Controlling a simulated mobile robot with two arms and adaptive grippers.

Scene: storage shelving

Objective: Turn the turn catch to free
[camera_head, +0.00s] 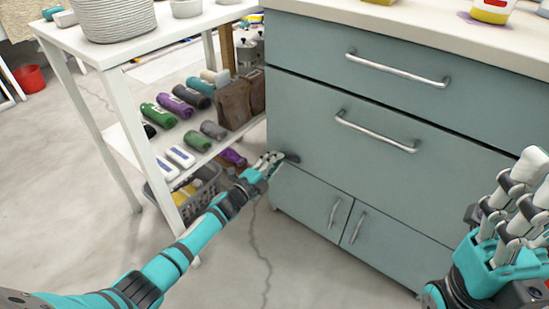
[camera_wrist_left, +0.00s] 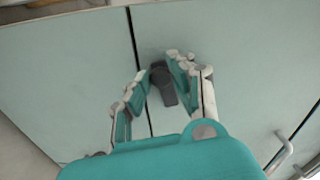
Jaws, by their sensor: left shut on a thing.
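The turn catch (camera_head: 291,157) is a small dark grey tab on the grey-green cabinet's front, near its left edge, at the seam between the large drawer and the lower doors. In the left wrist view the catch (camera_wrist_left: 166,92) shows between the fingers, beside the dark seam. My left gripper (camera_head: 271,161) is at the catch, with its white and teal fingers (camera_wrist_left: 163,66) on both sides, shut on it. Finger contact is partly hidden. My right gripper (camera_head: 512,185) is at the right edge, fingers spread, empty and away from the cabinet front.
The cabinet has bar handles on its upper drawer (camera_head: 398,70), large drawer (camera_head: 375,133) and lower doors (camera_head: 334,213). A white shelf table (camera_head: 85,47) with rolled cloths and a basket (camera_head: 190,197) stands close on the left. The floor in front is clear.

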